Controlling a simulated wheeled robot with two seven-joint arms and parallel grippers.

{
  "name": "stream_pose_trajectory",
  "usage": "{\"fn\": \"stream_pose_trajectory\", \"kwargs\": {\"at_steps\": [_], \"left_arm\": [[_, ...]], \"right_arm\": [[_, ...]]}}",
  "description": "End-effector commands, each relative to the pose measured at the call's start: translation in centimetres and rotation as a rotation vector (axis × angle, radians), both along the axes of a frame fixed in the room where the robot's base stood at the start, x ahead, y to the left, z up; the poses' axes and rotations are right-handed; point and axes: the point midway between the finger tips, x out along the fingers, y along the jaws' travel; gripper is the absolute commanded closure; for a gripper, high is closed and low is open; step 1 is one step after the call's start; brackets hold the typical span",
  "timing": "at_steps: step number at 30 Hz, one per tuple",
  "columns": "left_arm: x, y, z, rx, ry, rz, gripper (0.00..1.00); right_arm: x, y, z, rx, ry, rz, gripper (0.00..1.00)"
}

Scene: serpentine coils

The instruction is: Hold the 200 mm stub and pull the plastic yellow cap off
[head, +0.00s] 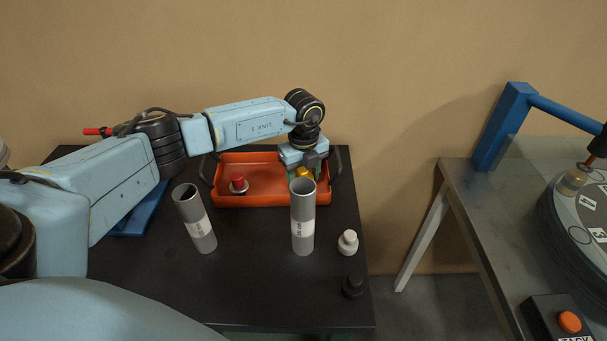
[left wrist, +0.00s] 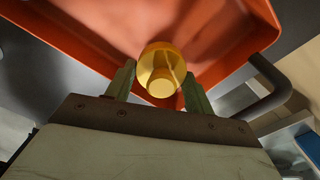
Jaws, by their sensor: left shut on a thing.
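My left gripper (head: 302,172) is over the orange tray, shut on the yellow cap (head: 303,173). In the left wrist view the yellow cap (left wrist: 161,70) sits between the two green fingers of the left gripper (left wrist: 160,88), with the tray behind it. No stub shows attached to the cap in that view. Two grey stubs stand on the black table: one at the left (head: 195,218), one at the right (head: 303,218) in front of the gripper. Both have open tops and white labels too small to read surely. The right gripper is not in view.
A metal bench (head: 470,210) stands farther right across a gap.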

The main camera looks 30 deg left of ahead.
Motion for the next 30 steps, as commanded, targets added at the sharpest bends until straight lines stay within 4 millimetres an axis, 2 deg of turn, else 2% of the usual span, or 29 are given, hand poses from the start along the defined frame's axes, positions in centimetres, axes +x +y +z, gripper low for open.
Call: {"fn": "stream_pose_trajectory", "kwargs": {"at_steps": [2, 3, 9, 16, 20, 23, 30], "left_arm": [[0.0, 0.0, 0.1, 0.0, -0.001, 0.0, 0.7], [0.0, 0.0, 0.1, 0.0, -0.001, 0.0, 0.44], [0.0, 0.0, 0.1, 0.0, -0.001, 0.0, 0.22], [0.0, 0.0, 0.1, 0.0, 0.0, 0.0, 0.22], [0.1, 0.0, 0.9, -0.001, -0.003, 0.0, 0.22], [0.1, 0.0, 2.4, -0.001, -0.004, -0.001, 0.22], [0.1, 0.0, 7.9, -0.001, -0.006, -0.002, 0.22]], "right_arm": [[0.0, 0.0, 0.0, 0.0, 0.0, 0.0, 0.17], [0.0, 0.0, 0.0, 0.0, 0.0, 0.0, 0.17], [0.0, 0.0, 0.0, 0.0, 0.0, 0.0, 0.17], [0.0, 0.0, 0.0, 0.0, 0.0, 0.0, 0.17], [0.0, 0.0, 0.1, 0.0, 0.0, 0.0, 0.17], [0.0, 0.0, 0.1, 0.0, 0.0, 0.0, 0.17], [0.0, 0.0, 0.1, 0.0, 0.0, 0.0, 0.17]]}}
